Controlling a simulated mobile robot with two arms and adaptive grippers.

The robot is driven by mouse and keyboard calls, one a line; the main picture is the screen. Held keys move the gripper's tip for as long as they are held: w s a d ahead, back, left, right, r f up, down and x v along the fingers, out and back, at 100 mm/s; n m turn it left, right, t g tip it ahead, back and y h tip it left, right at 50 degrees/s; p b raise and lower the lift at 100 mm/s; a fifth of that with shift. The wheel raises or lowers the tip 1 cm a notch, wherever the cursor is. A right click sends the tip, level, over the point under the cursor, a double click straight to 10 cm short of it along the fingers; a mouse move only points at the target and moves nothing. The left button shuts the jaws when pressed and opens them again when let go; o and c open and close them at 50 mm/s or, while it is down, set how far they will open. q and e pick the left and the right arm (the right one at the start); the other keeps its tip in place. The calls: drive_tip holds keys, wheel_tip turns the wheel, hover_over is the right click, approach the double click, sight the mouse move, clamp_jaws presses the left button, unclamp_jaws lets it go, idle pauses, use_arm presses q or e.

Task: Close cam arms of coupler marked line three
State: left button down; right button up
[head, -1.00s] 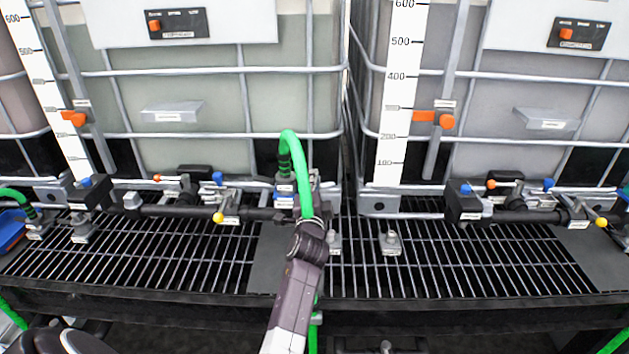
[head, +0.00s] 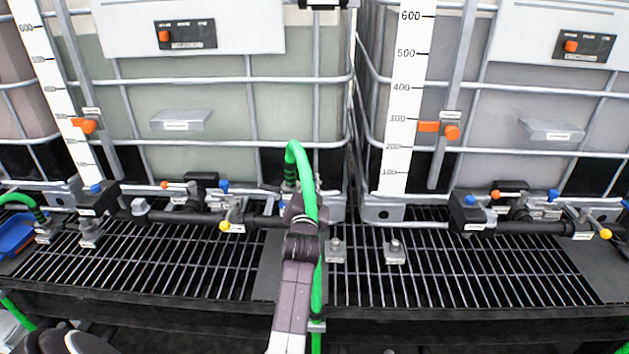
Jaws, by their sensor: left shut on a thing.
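A green hose (head: 302,165) arches up from a black collar (head: 290,174) at the front of the middle tank's black outlet pipe (head: 265,221) and runs down in front of the grating. My left gripper (head: 297,212) comes up from the bottom middle and is shut at the coupler under this collar. Its body hides most of the coupler, its cam arms and its own fingertips, so which part it grips is not visible. The coupler's marking cannot be read. My right gripper is out of view.
A yellow-knobbed valve handle (head: 225,226) is left of my gripper. Metal posts (head: 336,251) stand on the grating (head: 450,265) to the right. The right tank's pipe (head: 530,215) is further right. A blue tray (head: 14,235) is at far left.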

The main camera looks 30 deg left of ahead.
use_arm(q)
drive_tip(key=shift+s+a+n, duration=0.2)
drive_tip(key=shift+a+n, duration=0.15)
drive_tip(key=shift+n, duration=0.65)
